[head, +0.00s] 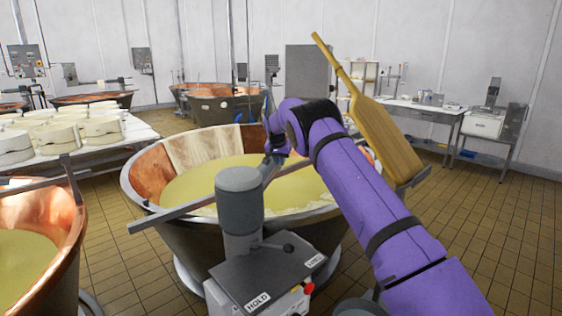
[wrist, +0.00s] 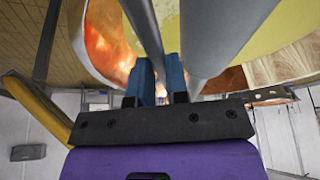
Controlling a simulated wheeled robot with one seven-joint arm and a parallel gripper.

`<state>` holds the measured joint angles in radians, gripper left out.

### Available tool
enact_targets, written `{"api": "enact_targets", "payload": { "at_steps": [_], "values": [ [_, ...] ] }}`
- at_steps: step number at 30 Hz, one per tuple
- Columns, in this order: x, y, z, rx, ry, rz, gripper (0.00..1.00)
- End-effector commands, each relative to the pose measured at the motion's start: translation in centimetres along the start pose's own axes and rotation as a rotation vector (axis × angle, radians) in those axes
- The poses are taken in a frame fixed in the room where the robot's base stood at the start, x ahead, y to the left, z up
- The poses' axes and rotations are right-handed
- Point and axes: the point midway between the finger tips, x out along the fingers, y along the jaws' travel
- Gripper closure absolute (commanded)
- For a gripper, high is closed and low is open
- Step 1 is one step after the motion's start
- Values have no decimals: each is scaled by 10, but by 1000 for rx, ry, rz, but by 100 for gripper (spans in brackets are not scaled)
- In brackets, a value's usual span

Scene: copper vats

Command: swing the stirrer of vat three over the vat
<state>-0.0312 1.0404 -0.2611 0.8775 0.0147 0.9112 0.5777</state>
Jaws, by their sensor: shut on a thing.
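The copper vat (head: 149,171) stands in the middle of the head view, holding pale yellow liquid (head: 200,182). The stirrer's grey post (head: 240,205) stands at its near side, on a housing labelled HOLD. A grey bar (head: 170,214) reaches left from behind the post past the vat rim. My gripper (head: 272,152) is over the vat, partly hidden by my purple arm. In the wrist view, my gripper's blue fingers (wrist: 160,78) are shut on a grey stirrer bar (wrist: 142,28). A thicker grey tube (wrist: 210,40) runs close beside it. I cannot tell which vat number this is.
A wooden paddle (head: 385,130) stands tilted right of the vat, close to my arm. Another copper vat (head: 45,225) is at front left. A table (head: 135,133) with white moulds is behind it. Tiled floor is clear at right.

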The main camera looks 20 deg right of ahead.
Motion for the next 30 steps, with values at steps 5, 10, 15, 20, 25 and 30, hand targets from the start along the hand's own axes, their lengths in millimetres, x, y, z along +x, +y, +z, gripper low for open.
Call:
{"api": "enact_targets", "payload": {
  "at_steps": [5,10,15,20,25,30],
  "values": [
    [-3,-9,1,-7,9,-16,62],
    [-2,-6,0,-4,7,-10,60],
    [-3,-4,0,-3,6,-7,60],
    [-18,-4,-1,-3,7,-8,60],
    [-48,-4,-1,-3,8,-9,60],
    [-80,-5,0,-5,8,-9,60]
  ]
}}
